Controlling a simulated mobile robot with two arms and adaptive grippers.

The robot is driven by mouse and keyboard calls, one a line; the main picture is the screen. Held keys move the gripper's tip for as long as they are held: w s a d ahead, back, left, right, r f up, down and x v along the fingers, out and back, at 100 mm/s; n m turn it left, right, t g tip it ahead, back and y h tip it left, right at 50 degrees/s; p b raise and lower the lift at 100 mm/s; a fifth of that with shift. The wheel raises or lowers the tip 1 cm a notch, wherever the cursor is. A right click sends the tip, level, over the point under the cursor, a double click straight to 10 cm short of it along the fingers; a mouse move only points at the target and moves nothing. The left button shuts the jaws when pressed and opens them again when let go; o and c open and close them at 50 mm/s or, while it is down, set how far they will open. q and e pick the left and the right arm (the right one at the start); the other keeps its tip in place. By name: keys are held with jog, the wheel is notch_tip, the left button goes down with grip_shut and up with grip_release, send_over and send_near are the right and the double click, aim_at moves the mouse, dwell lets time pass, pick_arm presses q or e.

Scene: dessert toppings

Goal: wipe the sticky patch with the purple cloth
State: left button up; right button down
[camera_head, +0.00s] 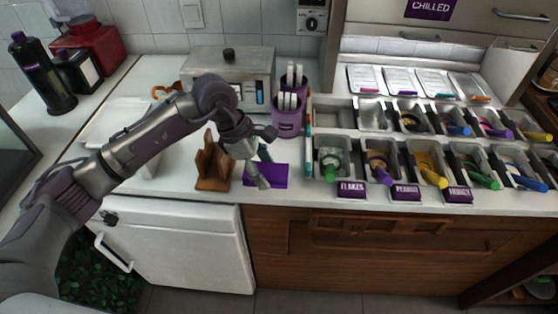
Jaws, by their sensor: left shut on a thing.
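The purple cloth (279,175) lies on the white counter near its front edge, between a brown wooden holder and the topping bins. My left gripper (262,180) reaches down over the cloth from the left, with its fingers shut on it. The gripper covers part of the cloth's middle and left side. I cannot make out the sticky patch; the cloth or my gripper may hide it. My right gripper is out of view.
The wooden holder (213,165) stands close to the left of the cloth. Purple cups (287,122) stand behind it, and topping bins (331,160) with coloured-handled scoops are to the right. A metal box (228,68) stands at the back. The counter's front edge is close.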

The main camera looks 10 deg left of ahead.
pick_arm(q)
jog(key=shift+r+p, duration=0.3)
jog(key=shift+r, duration=0.8)
